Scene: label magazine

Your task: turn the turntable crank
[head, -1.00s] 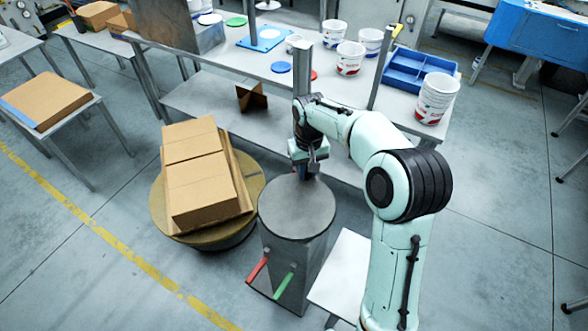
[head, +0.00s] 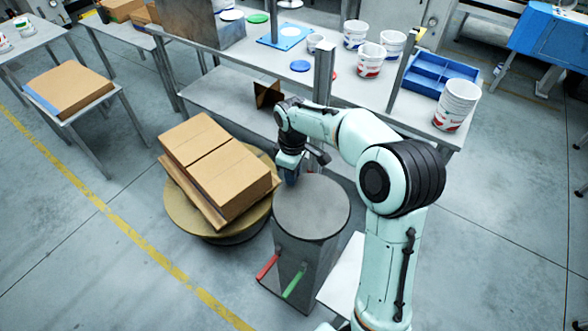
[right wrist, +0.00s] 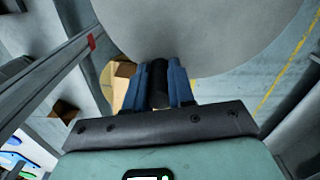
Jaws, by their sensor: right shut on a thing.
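The turntable (head: 181,212) is a low round tan disc on the floor, with a brown cardboard box (head: 218,172) lying turned at an angle on it. Right beside it stands a grey pedestal with a round grey crank wheel (head: 315,208) on top. My right gripper (head: 290,180) is at the wheel's far left edge. In the right wrist view its blue fingers (right wrist: 160,88) are shut on a black upright crank handle (right wrist: 158,82) at the wheel's rim (right wrist: 200,35). The handle is mostly hidden in the head view. My left gripper is not in view.
A long workbench (head: 345,85) behind holds white buckets (head: 370,60), a blue tray (head: 435,78) and a blue plate. A red lever (head: 267,266) and a green lever (head: 294,281) project from the pedestal. A small table (head: 75,95) with cardboard stands left.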

